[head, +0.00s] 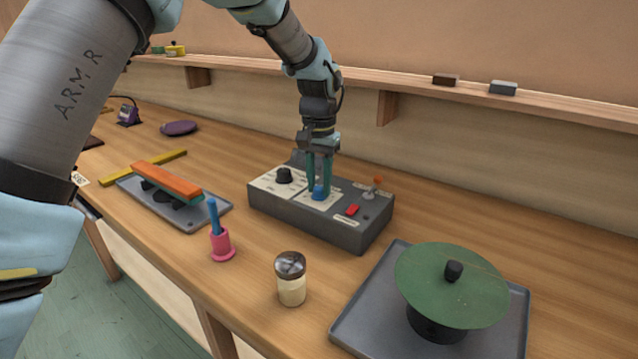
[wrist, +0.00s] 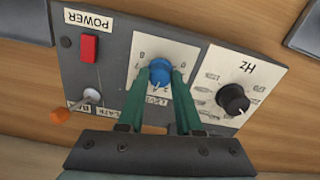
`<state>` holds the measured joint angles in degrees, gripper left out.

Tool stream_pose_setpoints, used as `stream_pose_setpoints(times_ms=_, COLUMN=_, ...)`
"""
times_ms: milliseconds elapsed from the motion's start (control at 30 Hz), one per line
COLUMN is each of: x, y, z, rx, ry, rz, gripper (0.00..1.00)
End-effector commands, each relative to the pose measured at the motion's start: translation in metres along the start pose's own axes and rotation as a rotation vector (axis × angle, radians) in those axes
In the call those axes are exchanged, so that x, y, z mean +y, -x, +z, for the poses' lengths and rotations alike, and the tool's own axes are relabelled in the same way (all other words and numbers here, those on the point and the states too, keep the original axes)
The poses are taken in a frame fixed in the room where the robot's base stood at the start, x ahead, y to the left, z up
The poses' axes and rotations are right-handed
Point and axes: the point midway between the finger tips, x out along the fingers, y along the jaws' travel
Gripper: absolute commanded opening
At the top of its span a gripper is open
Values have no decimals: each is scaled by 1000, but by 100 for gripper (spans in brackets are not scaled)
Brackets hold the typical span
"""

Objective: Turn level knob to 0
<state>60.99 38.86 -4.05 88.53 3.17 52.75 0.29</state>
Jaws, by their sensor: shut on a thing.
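A grey control box (head: 350,235) stands on the wooden bench. Its blue level knob (head: 320,193) sits on a pale scale plate in the middle of the top, and it shows in the wrist view (wrist: 160,71). My gripper (head: 319,186) reaches down from above with its green fingers closed on the sides of the knob; the fingers also show in the wrist view (wrist: 161,84). Scale digits are partly visible around the knob, upside down in the wrist view. The fingers hide part of the plate and its lettering. I cannot tell which digit the knob points to.
On the box are a black Hz knob (head: 284,175), a red power switch (head: 352,210) and an orange-tipped toggle lever (head: 374,186). A shaker jar (head: 291,279), a pink holder (head: 222,245) and a green disc (head: 450,286) stand in front. A shelf (head: 400,92) runs behind.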

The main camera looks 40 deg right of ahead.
Motion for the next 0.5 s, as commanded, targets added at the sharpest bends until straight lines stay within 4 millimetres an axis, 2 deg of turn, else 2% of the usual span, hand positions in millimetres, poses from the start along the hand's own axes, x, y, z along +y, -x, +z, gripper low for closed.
stream_pose_setpoints(times_ms=500, x=0, y=1, z=0, rx=2, ry=488, rz=-1, gripper=0)
